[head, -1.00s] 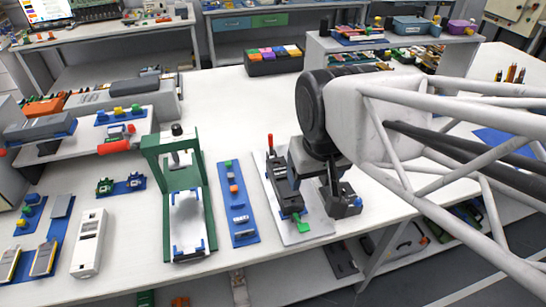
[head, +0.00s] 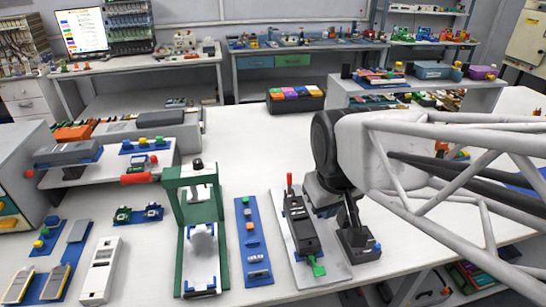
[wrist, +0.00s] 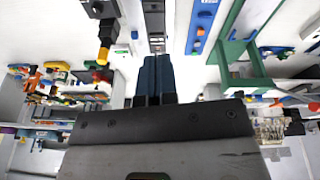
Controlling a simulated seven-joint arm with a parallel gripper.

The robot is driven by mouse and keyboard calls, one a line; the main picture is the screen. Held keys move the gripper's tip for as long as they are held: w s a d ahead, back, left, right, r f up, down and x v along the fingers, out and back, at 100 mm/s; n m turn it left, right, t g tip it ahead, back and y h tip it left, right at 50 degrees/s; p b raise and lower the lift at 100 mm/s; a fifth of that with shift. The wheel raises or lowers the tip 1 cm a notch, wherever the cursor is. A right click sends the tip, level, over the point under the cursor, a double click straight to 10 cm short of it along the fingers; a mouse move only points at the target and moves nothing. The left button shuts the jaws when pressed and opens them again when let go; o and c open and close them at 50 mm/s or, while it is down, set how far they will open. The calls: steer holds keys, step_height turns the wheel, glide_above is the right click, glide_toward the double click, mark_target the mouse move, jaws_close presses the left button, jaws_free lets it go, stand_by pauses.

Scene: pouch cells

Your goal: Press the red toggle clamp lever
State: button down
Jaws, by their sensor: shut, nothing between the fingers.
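The red toggle clamp lever (head: 290,181) stands upright at the back of a black clamp fixture (head: 300,225) on a pale base plate. A green tab (head: 318,267) sits at the fixture's front. My gripper (wrist: 155,57) is shut and empty, its two dark fingers side by side in the wrist view. In the head view my gripper's dark body is just right of the lever and fixture, apart from the lever; its fingertips are hard to make out there. The fixture also shows beyond the fingertips in the wrist view (wrist: 153,15); I cannot make out the lever there.
A black block (head: 358,242) stands right of the clamp. A blue strip with small parts (head: 253,245) and a green press frame (head: 224,240) stand to the left. A dark bin of coloured packs (head: 296,103) is at the back. The table behind the clamp is mostly clear.

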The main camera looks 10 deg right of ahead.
mark_target(290, 179)
steer(key=w+f+n, duration=0.5)
steer(key=w+n, duration=0.2)
steer(key=w, duration=0.6)
steer(key=w+f+n, duration=0.6)
steer(key=w+n, duration=0.1)
steer(key=w, duration=0.6)
steer(key=shift+d+n+t+h, duration=0.25)
steer(key=shift+n+t+h, duration=0.05)
steer(key=shift+n+t, duration=0.1)
steer(key=shift+f, duration=0.1)
steer(key=shift+f, duration=0.15)
steer(key=shift+x, duration=4.65)
steer(key=shift+w+f, duration=0.2)
steer(key=shift+f, duration=0.1)
steer(key=shift+w+d+f, duration=0.1)
steer(key=shift+w+d, duration=0.1)
steer(key=shift+w, duration=0.7)
steer(key=shift+w+d+f, duration=0.15)
steer(key=shift+w+d, duration=0.05)
steer(key=shift+w, duration=0.65)
